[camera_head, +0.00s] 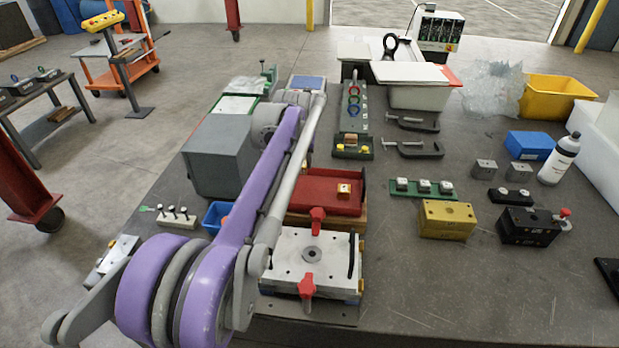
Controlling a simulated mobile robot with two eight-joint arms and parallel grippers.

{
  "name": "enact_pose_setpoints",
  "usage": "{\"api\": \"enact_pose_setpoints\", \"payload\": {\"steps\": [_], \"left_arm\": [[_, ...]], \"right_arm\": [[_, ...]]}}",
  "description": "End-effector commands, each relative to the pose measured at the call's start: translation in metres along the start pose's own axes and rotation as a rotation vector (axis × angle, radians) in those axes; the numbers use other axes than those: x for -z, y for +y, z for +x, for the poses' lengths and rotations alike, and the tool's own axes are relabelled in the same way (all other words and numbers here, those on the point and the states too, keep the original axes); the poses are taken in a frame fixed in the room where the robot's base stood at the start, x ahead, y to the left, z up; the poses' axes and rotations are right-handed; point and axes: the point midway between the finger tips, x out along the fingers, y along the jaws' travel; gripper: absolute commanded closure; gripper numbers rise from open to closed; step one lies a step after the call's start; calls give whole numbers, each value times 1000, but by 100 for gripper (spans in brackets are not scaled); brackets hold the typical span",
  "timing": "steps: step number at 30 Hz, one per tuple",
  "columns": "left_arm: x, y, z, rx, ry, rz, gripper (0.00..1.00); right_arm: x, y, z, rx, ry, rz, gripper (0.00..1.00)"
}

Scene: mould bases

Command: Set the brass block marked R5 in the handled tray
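A yellow brass-coloured block (446,219) stands on the table right of centre. A small brass-coloured block (344,189) sits in a red tray (312,196) left of centre, and a brownish block (351,139) lies in a dark tray with yellow knobs (340,153) farther back. No R5 mark is legible, and I cannot tell which tray is the handled one. My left arm crosses the left of the table and covers part of the red tray's side. I can make out neither of my grippers.
A white mould plate with red knobs (288,247) stands in front of the red tray. A green strip (424,194) with metal blocks, a dark block (526,227), clamps (421,150) and a bottle (559,159) stand to the right.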

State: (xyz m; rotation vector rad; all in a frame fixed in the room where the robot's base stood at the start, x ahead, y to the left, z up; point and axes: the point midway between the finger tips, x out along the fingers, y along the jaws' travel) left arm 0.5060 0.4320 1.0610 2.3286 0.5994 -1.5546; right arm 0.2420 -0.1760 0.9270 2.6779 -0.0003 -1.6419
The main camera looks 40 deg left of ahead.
Motion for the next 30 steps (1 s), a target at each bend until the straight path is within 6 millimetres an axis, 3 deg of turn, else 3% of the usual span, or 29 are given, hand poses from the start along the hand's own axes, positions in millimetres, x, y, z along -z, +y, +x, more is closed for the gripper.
{"api": "enact_pose_setpoints", "payload": {"steps": [12, 24, 25, 27, 30], "left_arm": [[-18, 1, 43, 0, 1, 0, 100], [-20, 1, 48, 0, 1, 0, 100], [-20, 1, 48, 0, 0, 0, 53], [-19, 1, 47, -1, 0, 0, 46], [-19, 1, 47, -1, 0, 0, 46]], "right_arm": [[-2, 0, 3, 0, -2, 0, 50], [-4, 0, 5, 0, -3, 0, 50], [-4, 0, 4, 0, -3, 0, 50], [-4, 0, 4, 0, -3, 0, 50], [-4, 0, 4, 0, -3, 0, 50]]}}
